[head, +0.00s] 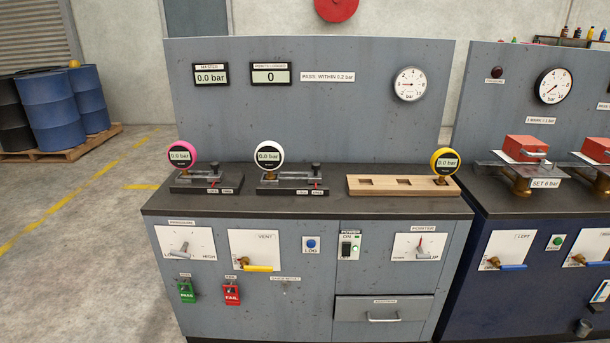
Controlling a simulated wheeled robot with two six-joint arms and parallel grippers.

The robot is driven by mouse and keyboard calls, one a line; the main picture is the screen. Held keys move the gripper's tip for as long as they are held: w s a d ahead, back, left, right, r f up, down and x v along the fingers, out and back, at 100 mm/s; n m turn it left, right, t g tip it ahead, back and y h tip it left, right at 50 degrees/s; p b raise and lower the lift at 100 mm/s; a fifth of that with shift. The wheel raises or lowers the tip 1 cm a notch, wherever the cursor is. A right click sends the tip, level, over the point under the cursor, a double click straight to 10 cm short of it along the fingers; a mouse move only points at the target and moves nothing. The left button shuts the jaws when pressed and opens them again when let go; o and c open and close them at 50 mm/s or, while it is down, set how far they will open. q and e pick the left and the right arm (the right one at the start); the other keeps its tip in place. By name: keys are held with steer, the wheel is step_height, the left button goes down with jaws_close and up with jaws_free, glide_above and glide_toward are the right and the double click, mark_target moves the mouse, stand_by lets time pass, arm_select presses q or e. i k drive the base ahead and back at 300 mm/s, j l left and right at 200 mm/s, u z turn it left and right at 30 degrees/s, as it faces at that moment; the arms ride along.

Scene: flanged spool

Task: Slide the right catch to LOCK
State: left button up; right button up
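The right catch (316,171) is a small dark knob on the right gauge fixture (290,187), on the grey bench top. Its red pointer is over the right-hand label, which seems to read FREE; the LOCK label (301,191) is left of it. A white-rimmed gauge (269,155) reading 0.0 bar stands upright at this fixture's left end. The left fixture (206,182) has a similar catch (225,168) and a pink gauge (180,153) reading 0.0 bar. Neither of my grippers is in view.
A wooden rack (400,186) with a yellow gauge (445,161) sits on the bench to the right. The cabinet front carries a vent valve (258,268), knobs and a drawer (383,310). A blue bench (535,245) stands at the right; open floor lies left.

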mark_target(315, 177)
steer(key=i+l, duration=0.3)
steer(key=l, duration=0.15)
steer(key=i+l, duration=0.65)
steer(key=l, duration=0.25)
steer(key=i+l, duration=0.3)
steer(key=l, duration=0.2)
steer(key=j+u, duration=0.05)
